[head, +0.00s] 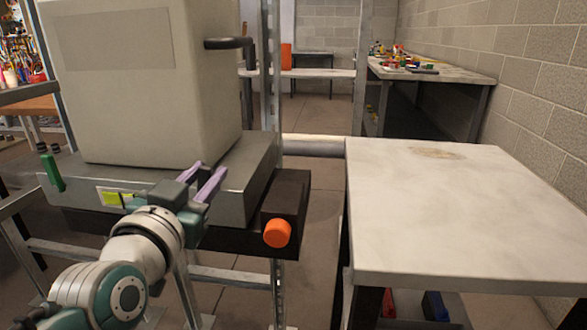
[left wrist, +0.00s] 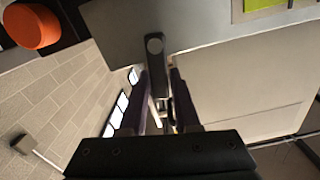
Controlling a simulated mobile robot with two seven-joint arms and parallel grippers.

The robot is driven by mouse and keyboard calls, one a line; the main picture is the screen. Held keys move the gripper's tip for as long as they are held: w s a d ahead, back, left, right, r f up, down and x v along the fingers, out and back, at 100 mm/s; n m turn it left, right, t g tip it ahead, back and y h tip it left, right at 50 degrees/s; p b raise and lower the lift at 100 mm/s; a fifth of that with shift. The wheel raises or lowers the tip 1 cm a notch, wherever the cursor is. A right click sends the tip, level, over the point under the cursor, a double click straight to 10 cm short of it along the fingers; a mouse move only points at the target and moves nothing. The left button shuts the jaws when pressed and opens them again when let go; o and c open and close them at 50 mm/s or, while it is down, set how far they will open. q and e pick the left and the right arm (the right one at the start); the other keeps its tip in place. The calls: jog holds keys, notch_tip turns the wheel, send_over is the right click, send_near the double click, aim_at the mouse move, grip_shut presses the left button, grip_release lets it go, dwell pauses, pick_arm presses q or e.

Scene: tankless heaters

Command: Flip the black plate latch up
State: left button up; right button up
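A dark plate latch (left wrist: 154,60) with a round pale pivot shows in the left wrist view, mounted on the grey metal base (left wrist: 115,30). My left gripper (head: 208,168) has two purple fingers held apart, at the base's front below the big beige box (head: 145,80). In the left wrist view the left gripper (left wrist: 159,73) has one finger on each side of the latch. Whether either finger touches it I cannot tell. My right gripper is in neither view.
An orange knob (head: 277,233) sits on a black block (head: 287,195) right of the gripper. A black bent handle (head: 232,43) sticks out of the box's right side. A green-handled part (head: 50,168) stands at the left. A clear pale table (head: 450,210) stands at the right.

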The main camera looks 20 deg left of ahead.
pick_arm(q)
grip_shut()
jog(key=shift+a+r+n, duration=0.1)
jog(key=shift+r+n, duration=0.05)
jog(key=shift+n, duration=0.15)
jog(key=shift+s+a+n+p, duration=0.1)
jog(key=shift+a+n+p, duration=0.3)
jog(key=shift+n, duration=0.4)
jog(key=shift+d, duration=0.1)
jog(key=shift+o, duration=2.2)
grip_release()
